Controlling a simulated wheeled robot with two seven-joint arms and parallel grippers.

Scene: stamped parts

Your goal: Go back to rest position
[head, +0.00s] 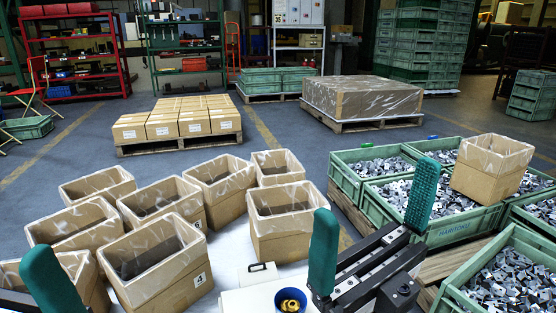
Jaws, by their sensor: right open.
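My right gripper (375,188) is at the lower centre right of the head view. Its two teal fingers stand upright and wide apart, with nothing between them. It is in front of the green crates of stamped parts. My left gripper (50,280) shows only as one teal finger at the lower left edge, beside the open cartons. Its other finger is out of view, so its opening cannot be told. Open cardboard cartons with clear liners (158,270) stand in a group at the left. Another open carton (490,172) sits on the parts in the green crates at the right.
Green crates (345,180) full of metal parts stand on a pallet at right. A white surface with a small yellow-and-blue item (290,300) is at the bottom centre. Behind are a pallet of closed boxes (178,126), a wrapped pallet (362,100) and shelves. Grey floor between is clear.

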